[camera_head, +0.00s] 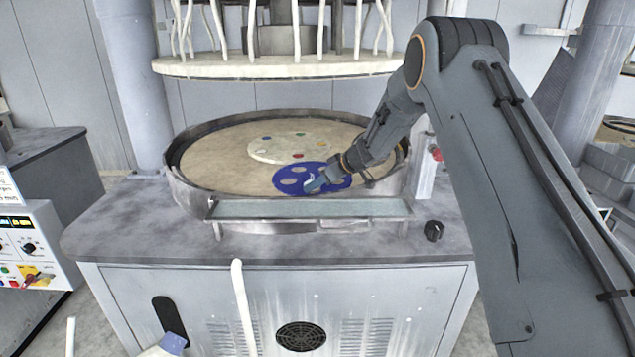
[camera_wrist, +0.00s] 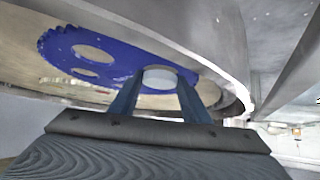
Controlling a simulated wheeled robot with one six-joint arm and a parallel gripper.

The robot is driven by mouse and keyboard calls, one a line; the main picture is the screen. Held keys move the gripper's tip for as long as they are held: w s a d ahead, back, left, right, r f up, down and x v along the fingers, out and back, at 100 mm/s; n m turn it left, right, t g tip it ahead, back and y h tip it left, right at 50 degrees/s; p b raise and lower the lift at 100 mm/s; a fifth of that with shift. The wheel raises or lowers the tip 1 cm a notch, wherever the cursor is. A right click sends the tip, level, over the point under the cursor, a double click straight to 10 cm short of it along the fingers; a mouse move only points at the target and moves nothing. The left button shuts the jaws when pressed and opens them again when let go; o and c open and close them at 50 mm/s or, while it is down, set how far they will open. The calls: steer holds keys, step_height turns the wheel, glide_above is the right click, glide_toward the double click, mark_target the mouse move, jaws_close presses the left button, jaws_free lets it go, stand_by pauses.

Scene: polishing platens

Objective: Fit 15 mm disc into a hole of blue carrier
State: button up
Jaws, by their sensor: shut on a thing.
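The blue carrier (camera_head: 279,182) is a toothed blue disc with several round holes, lying on the tan platen near its front edge. It also shows in the wrist view (camera_wrist: 128,58). My gripper (camera_head: 310,186) is over the front part of the carrier, pointing down and left. In the wrist view my gripper (camera_wrist: 158,82) has its two blue fingers shut on a pale grey disc (camera_wrist: 160,76). The disc is at the carrier's edge in that view. I cannot tell whether it is above a hole or in one. In the head view the fingers hide the disc.
A white round plate (camera_head: 287,149) with several coloured spots lies in the middle of the platen (camera_head: 215,155). A raised metal rim (camera_head: 185,185) surrounds the platen, with a trough (camera_head: 310,209) at the front. A large upper plate (camera_head: 280,66) hangs above.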

steer(key=shift+s+f, duration=0.1)
steer(key=shift+f, duration=0.2)
